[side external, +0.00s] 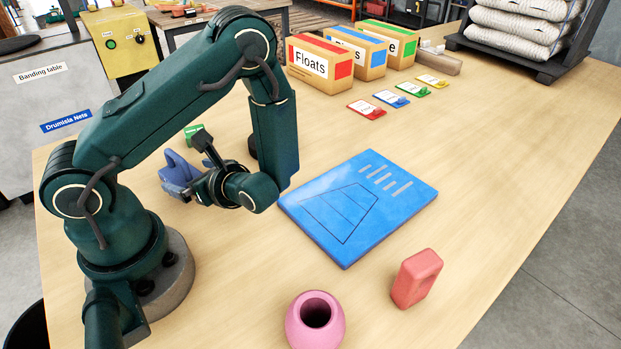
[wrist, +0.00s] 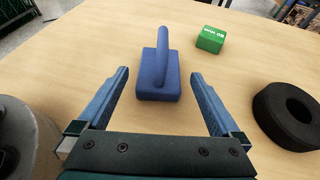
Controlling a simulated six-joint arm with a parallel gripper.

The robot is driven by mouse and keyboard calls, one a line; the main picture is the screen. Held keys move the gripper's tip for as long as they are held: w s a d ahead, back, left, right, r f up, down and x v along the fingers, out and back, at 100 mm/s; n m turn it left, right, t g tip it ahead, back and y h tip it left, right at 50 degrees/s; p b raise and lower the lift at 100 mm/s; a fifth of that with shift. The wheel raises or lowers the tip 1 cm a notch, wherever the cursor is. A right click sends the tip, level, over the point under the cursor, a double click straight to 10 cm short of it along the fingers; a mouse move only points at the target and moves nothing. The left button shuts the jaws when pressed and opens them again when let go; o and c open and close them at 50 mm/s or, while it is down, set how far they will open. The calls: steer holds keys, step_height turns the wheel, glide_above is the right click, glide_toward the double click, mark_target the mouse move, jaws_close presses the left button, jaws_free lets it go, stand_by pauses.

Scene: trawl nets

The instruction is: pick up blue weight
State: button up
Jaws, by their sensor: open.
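The blue weight (wrist: 158,84) is a block with an upright rounded handle, standing on the wooden table. In the wrist view it appears centred between the fingers of my gripper (wrist: 159,74), with a gap on each side. My gripper is open and holds nothing. In the side view the weight (side external: 177,172) is left of the blue board, and my gripper (side external: 203,165) is close beside it, partly covering it. I cannot tell the exact height of the fingers over the table.
A green block (wrist: 211,39) lies beyond the weight, and a black ring (wrist: 296,112) lies to its right. A blue board (side external: 357,205), a pink pot (side external: 315,330) and a red block (side external: 416,279) are on the table. Labelled boxes (side external: 319,69) stand at the back.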

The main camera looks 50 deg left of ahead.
mark_target(181, 173)
steer(key=shift+x, duration=2.5)
jaws_close()
